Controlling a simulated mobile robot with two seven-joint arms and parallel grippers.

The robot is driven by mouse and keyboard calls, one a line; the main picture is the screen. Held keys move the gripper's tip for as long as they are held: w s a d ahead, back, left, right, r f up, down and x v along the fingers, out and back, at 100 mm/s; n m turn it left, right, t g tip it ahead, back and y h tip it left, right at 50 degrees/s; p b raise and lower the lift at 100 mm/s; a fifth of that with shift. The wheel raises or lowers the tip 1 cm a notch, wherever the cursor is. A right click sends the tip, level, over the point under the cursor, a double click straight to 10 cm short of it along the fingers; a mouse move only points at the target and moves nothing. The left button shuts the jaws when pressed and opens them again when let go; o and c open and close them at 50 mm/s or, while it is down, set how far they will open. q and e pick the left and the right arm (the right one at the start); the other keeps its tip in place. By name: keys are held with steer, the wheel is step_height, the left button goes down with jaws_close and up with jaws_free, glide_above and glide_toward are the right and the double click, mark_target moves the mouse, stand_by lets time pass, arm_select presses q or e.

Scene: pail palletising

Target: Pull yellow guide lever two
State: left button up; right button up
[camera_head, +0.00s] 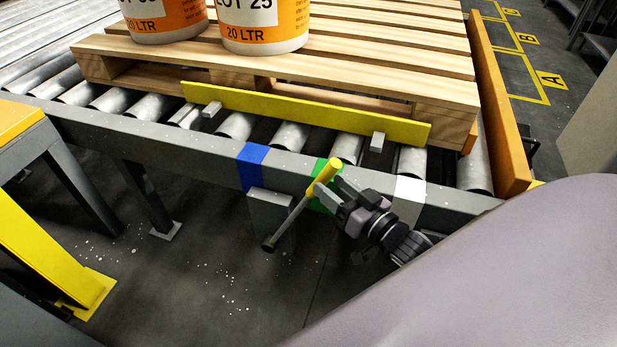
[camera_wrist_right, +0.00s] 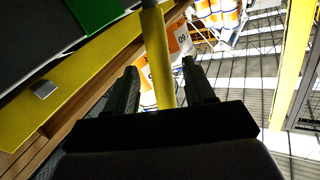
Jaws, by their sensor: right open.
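The guide lever (camera_head: 324,174) has a yellow grip on a grey rod and leans in front of the conveyor's side rail, beside a green band (camera_head: 318,206). My right gripper (camera_head: 333,192) is at the yellow grip, with its fingers apart. In the right wrist view the yellow grip (camera_wrist_right: 157,55) runs between the two open fingers (camera_wrist_right: 160,90); I cannot tell whether either finger touches it. A long yellow guide plate (camera_head: 310,115) stands along the front of the wooden pallet (camera_head: 375,45). My left gripper is not in view.
White-and-orange pails (camera_head: 262,22) stand on the pallet, over the metal rollers (camera_head: 235,126). The grey side rail (camera_head: 150,138) also carries blue (camera_head: 252,167) and white (camera_head: 409,192) bands. An orange stop (camera_head: 500,110) stands at the right. Dark floor below is open.

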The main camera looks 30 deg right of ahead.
steer(key=shift+w+a+b, duration=0.25)
steer(key=shift+w, duration=1.2)
steer(key=shift+w+a+b, duration=0.2)
steer(key=shift+w+b, duration=0.05)
steer(key=shift+w, duration=1.15)
jaws_close()
